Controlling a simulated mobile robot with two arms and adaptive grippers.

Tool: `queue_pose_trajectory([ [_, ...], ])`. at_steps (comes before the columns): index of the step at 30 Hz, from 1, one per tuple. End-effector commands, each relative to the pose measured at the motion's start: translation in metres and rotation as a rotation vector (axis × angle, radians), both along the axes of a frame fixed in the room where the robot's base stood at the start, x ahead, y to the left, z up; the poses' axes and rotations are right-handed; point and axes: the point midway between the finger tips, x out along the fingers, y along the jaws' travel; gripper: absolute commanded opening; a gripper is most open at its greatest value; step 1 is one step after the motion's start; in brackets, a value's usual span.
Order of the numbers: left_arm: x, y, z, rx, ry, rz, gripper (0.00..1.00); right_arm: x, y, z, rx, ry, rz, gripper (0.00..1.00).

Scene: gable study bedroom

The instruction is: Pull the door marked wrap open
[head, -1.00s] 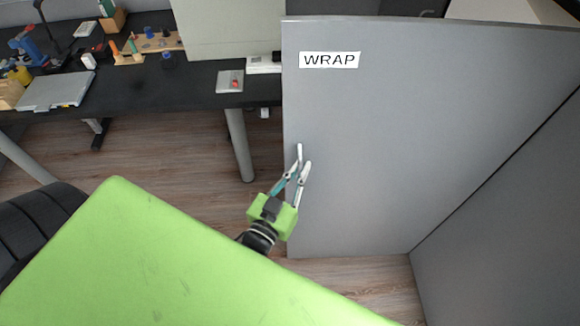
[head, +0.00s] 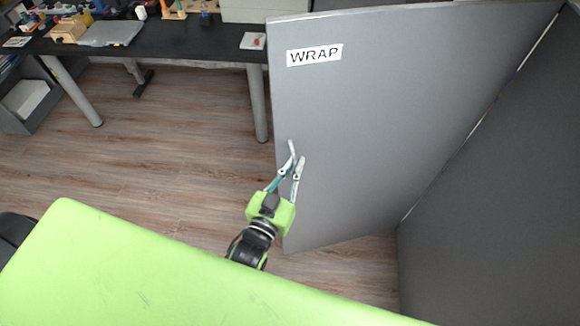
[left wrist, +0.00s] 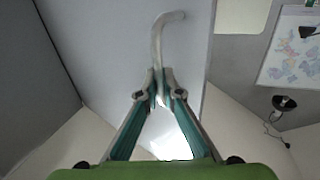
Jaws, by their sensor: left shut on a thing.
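The grey door (head: 370,110) carries a white label (head: 314,54) reading WRAP near its upper left corner. My left gripper (head: 296,158) is at the door's left edge, below the label, shut on the door handle. In the left wrist view the handle (left wrist: 158,40) is a pale bent bar against the door (left wrist: 110,45), and the fingertips (left wrist: 157,85) close on its lower part. In the head view the fingers mostly hide the handle. My right gripper is not in view.
A grey panel (head: 500,200) stands at right. Wooden floor (head: 160,150) is clear at left.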

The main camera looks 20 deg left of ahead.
Motion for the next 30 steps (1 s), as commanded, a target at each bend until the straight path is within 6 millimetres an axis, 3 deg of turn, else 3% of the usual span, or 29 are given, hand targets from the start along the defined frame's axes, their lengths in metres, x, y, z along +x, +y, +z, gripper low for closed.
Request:
queue_pose_trajectory([
  [14,0.002,-0.002,0.001,0.002,-0.004,0.000,0.00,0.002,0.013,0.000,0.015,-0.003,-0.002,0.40],
  [15,0.002,-0.002,0.001,0.002,-0.004,0.000,0.17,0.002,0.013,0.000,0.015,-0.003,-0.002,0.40],
  [16,0.002,-0.002,0.001,0.002,-0.004,0.000,0.23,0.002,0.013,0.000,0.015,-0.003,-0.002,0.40],
  [26,0.001,-0.002,0.001,0.000,-0.003,0.000,0.23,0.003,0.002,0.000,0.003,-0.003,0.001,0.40],
  [30,-0.008,-0.001,0.000,0.000,-0.001,-0.001,0.23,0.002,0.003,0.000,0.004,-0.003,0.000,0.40],
])
